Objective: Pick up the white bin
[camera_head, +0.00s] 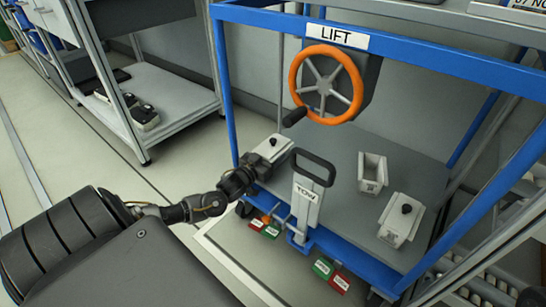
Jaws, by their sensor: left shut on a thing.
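My left gripper (257,166) reaches over the near left edge of the blue-framed cart and is shut on the near side of a white bin (274,147) with a small black knob on top. The fingers are small and partly hidden, so the exact grip is hard to see. The bin is at the left of the grey cart deck; I cannot tell whether it touches the deck. An open white bin (371,175) stands mid-deck. Another white bin with a black knob (399,221) stands at the right. My right gripper is not in view.
The blue cart (222,95) has upright posts, an orange handwheel (326,85) under a LIFT sign, and an upright TOW handle (307,196) at its near edge. Red and green tags hang below. A shelf rack (170,118) stands left. Bare grey deck separates the bins.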

